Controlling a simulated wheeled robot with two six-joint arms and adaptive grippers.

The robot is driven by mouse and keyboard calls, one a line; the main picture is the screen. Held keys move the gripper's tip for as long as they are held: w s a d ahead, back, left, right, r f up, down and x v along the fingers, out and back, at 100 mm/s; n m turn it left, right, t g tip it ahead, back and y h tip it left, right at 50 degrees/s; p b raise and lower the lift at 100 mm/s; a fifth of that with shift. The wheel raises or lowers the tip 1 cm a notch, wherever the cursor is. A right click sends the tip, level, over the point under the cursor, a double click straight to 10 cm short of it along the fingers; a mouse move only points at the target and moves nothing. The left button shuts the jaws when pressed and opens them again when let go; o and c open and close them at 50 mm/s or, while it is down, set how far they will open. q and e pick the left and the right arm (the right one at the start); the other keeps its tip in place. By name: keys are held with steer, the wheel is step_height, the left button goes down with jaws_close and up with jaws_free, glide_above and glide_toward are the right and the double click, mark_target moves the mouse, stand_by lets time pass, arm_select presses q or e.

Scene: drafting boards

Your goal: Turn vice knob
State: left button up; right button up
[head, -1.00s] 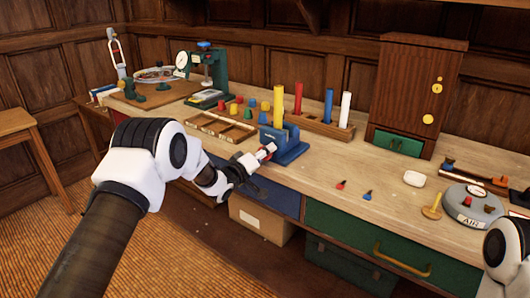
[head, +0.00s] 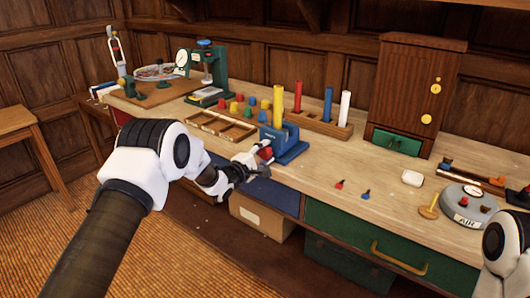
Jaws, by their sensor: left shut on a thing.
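My left gripper (head: 257,161) reaches in from the left and is shut on the knob, in front of the vice. The fingers are small and dark here, and their exact contact is hard to see. Of my right arm only a white link shows at the right edge; its gripper is out of view.
A wooden rack with coloured rods (head: 327,126) stands just behind the vice. A wooden sorting tray (head: 221,127) and several coloured pegs lie to its left. Small screwdriver-like pieces and a round grey AIR device (head: 466,204) lie to the right. The bench between is mostly clear.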

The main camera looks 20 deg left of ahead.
arm_select(q)
steer(key=shift+f+n, duration=0.3)
steer(key=shift+n, duration=0.7)
steer(key=shift+s, duration=0.1)
steer(key=o, duration=0.9)
steer(key=shift+o, duration=1.3)
steer(key=shift+r, duration=0.15)
